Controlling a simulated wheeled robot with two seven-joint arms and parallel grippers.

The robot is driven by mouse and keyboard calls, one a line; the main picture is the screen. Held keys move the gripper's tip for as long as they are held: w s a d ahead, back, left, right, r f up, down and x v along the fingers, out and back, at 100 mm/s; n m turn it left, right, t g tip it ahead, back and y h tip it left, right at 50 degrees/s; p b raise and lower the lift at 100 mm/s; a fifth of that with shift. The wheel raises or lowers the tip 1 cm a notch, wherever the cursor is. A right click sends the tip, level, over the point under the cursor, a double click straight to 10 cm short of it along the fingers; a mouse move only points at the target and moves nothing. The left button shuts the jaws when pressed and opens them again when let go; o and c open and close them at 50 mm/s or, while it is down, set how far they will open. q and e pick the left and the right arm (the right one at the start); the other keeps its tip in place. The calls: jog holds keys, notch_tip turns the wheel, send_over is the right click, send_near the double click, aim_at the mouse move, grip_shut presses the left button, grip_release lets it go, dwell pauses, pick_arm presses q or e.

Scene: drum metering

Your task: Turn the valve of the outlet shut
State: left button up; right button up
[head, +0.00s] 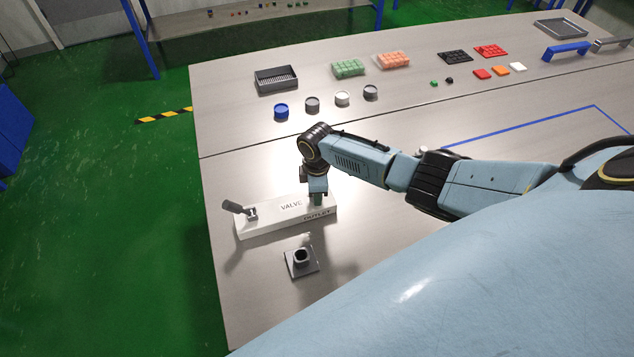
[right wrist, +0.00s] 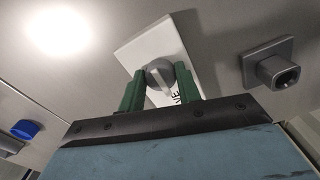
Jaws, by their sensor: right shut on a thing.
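A long white block (head: 285,213) lettered VALVE and OUTLET lies on the table, with a dark grey lever (head: 236,207) tilted up at its left end. My right gripper (head: 318,198) points down over its right end, by the OUTLET lettering, and hides what it holds in the head view. In the right wrist view its green fingers (right wrist: 160,88) are shut on a grey valve handle (right wrist: 157,74) on the white block (right wrist: 150,47). The handle's turned angle is hard to tell. My left gripper is not in view.
A grey square-flanged socket (head: 301,262) stands in front of the block. Several round pots, one blue (head: 281,111), stand behind my right arm, with a dark tray (head: 276,79) beyond. The table's left edge is close to the lever.

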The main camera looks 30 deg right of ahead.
dwell(0.3)
jog(key=o, duration=1)
jog(key=shift+c, duration=0.2)
jog(key=shift+r, duration=0.15)
notch_tip(320, 180, up, 13)
jog(key=p, duration=0.1)
